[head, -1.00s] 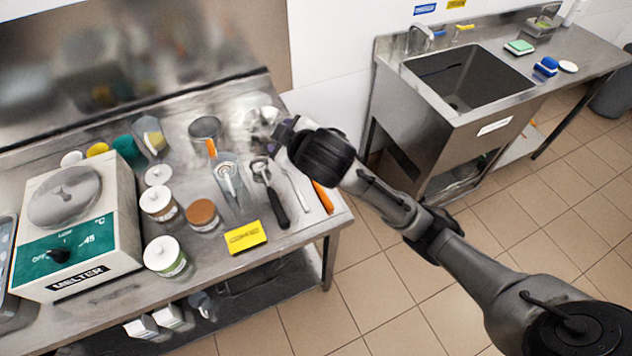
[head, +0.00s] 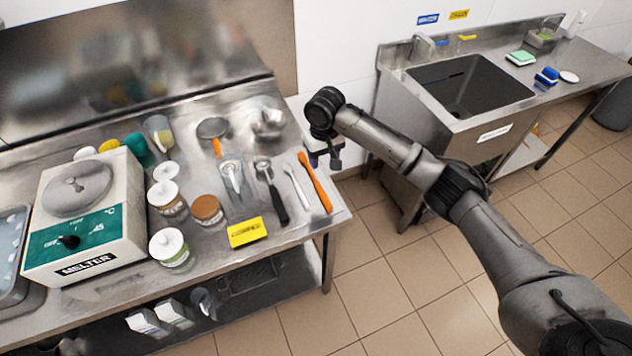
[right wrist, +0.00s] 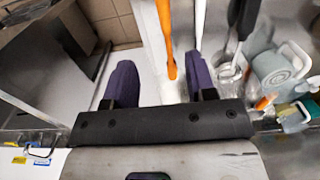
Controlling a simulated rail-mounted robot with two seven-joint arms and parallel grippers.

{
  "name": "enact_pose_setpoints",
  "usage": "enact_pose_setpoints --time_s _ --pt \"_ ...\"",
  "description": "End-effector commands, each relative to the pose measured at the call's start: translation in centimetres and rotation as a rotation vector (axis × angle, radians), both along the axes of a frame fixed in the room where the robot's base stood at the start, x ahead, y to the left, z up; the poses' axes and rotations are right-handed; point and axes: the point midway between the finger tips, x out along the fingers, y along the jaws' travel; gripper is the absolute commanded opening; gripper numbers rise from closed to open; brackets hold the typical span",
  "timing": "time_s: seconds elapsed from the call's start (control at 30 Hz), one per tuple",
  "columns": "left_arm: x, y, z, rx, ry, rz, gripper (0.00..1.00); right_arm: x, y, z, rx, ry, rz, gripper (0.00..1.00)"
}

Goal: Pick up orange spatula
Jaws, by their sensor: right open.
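The orange spatula (head: 315,183) lies near the right edge of the steel worktable (head: 282,243), fully visible in the head view. My right gripper (head: 325,162) points down, just right of the spatula's far end and apart from it. In the right wrist view the open, empty fingers (right wrist: 160,77) are purple. The orange spatula (right wrist: 164,35) runs up the picture from between them, nearer the right finger. My left gripper is in neither view.
A white-handled tool (head: 297,185) lies close left of the spatula, then a black-handled tool (head: 272,190). A yellow box (head: 246,232), jars and a melter (head: 85,215) stand further left. A sink (head: 470,88) stands right, across a floor gap.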

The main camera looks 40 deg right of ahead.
Motion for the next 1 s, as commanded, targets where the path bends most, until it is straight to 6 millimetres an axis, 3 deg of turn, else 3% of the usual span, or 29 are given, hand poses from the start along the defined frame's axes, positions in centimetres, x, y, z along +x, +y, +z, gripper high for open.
enact_pose_setpoints --time_s 0.4,0.77,1.0 --pt "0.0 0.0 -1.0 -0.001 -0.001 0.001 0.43 0.0 0.1 -6.6 0.0 0.0 -0.017 0.51" --pt "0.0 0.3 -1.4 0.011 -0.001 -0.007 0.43 0.1 0.2 -8.9 -0.001 -0.002 -0.015 0.51" --pt "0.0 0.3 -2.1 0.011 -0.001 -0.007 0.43 0.2 0.5 -12.0 -0.002 0.0 -0.016 0.51"
